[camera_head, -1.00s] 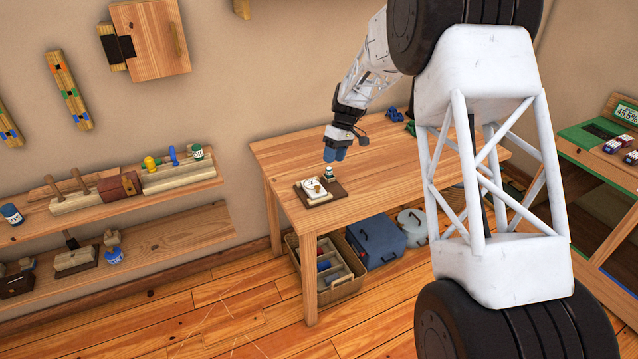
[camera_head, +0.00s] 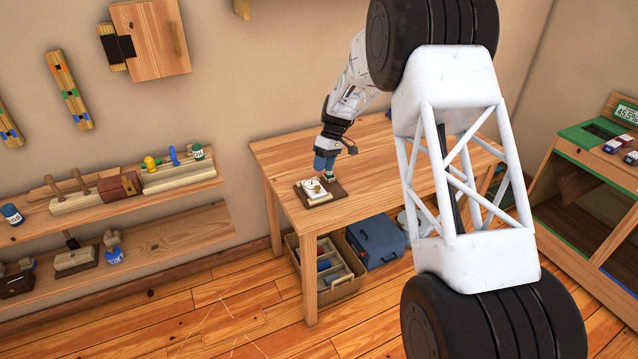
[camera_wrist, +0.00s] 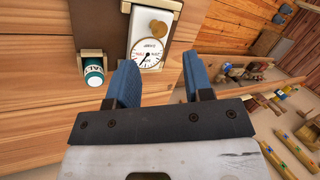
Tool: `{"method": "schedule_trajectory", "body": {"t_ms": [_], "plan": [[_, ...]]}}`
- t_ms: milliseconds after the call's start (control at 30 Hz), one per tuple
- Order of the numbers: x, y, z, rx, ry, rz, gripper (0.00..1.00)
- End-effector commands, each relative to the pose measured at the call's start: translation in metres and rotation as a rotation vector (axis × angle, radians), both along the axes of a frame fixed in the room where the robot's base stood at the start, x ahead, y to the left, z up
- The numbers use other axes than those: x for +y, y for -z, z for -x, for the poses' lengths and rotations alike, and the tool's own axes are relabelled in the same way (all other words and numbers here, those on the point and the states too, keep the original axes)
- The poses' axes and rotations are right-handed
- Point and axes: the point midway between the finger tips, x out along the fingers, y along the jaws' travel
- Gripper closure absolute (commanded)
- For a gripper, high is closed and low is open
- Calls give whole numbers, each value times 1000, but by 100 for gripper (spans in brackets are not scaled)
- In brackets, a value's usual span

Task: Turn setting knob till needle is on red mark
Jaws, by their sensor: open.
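The device with the setting knob is a white panel on a dark wooden base (camera_head: 318,199), lying on the wooden table. In the wrist view its round white dial (camera_wrist: 150,56) has a thin dark needle and small red lettering or marking near its left side; I cannot tell exactly how the needle sits against the red mark. A tan knob (camera_wrist: 158,28) is beside the dial, farther from my fingers in that view. My gripper (camera_head: 324,170) is just above the device, with blue fingers apart and empty. In the wrist view the gripper (camera_wrist: 160,78) has its fingertips near the dial, not around the knob.
A small green-and-white jar (camera_wrist: 93,73) stands in a holder beside the panel, close to one finger. The wooden table (camera_head: 370,190) is clear around the device's front. Bins and a blue case (camera_head: 376,240) are below it. Shelves (camera_head: 130,195) stand left.

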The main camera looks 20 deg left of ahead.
Motion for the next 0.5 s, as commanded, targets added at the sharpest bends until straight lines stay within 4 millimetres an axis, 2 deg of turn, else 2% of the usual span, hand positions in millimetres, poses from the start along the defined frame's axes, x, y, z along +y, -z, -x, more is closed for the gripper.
{"method": "schedule_trajectory", "body": {"t_ms": [500], "plan": [[7, 52, 22, 0, 0, 0, 53]]}}
